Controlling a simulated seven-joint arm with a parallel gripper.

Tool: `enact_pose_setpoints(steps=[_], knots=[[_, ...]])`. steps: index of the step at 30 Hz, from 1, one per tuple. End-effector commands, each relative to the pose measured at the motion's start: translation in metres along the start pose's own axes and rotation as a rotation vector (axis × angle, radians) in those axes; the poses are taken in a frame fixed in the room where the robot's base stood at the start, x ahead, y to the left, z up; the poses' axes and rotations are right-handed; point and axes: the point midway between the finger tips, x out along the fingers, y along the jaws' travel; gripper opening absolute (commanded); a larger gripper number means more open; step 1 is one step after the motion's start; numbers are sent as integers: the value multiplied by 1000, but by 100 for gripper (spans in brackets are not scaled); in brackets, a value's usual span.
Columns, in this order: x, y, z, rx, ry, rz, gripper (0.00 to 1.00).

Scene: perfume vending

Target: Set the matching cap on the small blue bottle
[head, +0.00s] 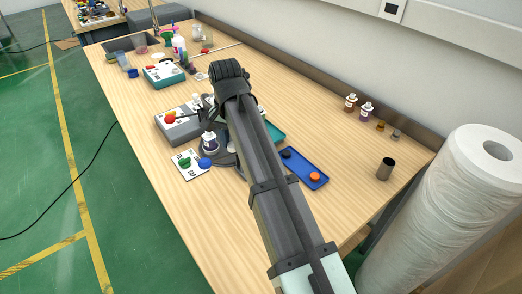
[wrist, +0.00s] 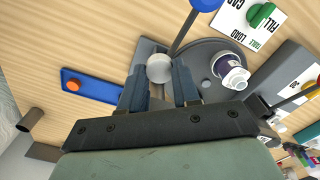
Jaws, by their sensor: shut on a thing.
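My gripper (wrist: 159,72) is in the wrist view, its two fingers closed about a pale, round, cap-like thing (wrist: 160,67) at the fingertips. I cannot tell its exact kind or whether it touches anything below. A small bottle with a dark blue body and white top (wrist: 231,72) stands to the right of the fingers, apart from them, on a dark grey round base (wrist: 203,55). In the head view the bottle (head: 209,141) shows left of my arm, which hides the fingertips.
A lever with a blue knob (head: 205,163) juts from the base, close by the fingertips. A blue tray (head: 302,169) holds an orange cap (head: 314,177) and a dark cap (head: 287,154). A grey box (head: 177,125) with a red knob stands left.

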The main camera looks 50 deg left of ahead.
Motion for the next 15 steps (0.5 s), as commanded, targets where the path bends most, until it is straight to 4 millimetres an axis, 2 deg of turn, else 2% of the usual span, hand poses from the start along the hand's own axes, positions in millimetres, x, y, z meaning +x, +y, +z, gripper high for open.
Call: enact_pose_setpoints(steps=[1, 6, 12, 15], knots=[[-6, -20, -17, -19, 0, 0, 3], [-17, -65, -47, -81, 0, 0, 3], [-28, -105, -70, -137, 0, 1, 3], [-31, -117, -75, -155, 0, 1, 3]])
